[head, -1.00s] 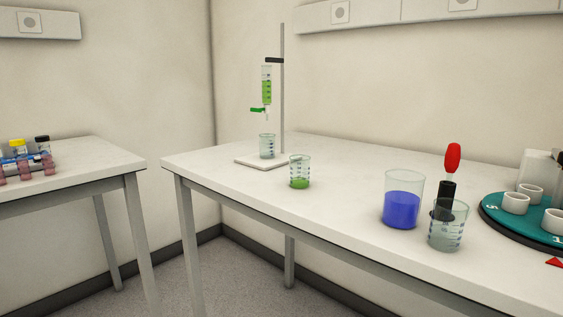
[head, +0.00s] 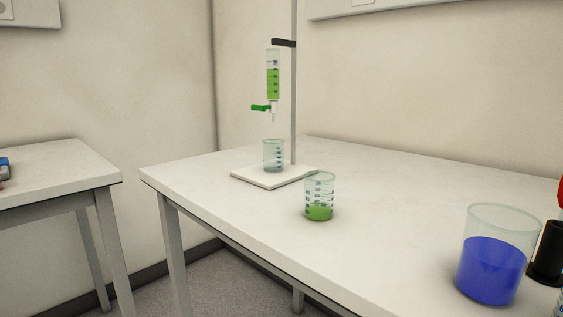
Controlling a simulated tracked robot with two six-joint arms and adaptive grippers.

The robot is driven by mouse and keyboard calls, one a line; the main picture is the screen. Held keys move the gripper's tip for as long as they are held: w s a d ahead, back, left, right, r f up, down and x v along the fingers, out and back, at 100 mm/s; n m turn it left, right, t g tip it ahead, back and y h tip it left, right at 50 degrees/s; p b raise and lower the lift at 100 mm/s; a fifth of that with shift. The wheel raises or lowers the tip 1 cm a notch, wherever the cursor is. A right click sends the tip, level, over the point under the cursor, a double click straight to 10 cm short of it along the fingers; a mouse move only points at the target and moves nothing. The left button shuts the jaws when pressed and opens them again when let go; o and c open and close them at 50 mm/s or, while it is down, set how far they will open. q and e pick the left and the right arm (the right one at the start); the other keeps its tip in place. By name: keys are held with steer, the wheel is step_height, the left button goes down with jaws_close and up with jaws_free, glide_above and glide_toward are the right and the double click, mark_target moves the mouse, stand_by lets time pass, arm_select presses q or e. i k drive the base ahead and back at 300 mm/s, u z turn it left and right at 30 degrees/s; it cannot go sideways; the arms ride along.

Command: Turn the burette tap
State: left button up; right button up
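The burette (head: 273,82) with green liquid hangs upright from a clamp (head: 284,43) on a metal stand rod (head: 294,120), near the far left corner of the table. Its green tap (head: 260,108) sits at its lower end, with the handle pointing left. A clear beaker (head: 273,156) with no visible liquid stands below the burette's tip on the white stand base (head: 262,183). Neither of my grippers shows in the head view.
A beaker with green liquid (head: 319,198) stands in front of the stand base. A larger beaker of blue liquid (head: 492,256) and a black object (head: 547,258) stand at the right. Another table (head: 60,168) is at the left, across a gap.

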mark_target(262, 108)
steer(key=u, duration=1.45)
steer(key=i, duration=0.1)
steer(key=z, duration=2.65)
steer(key=k, duration=1.85)
steer(key=u, duration=0.4)
steer(key=i, duration=1)
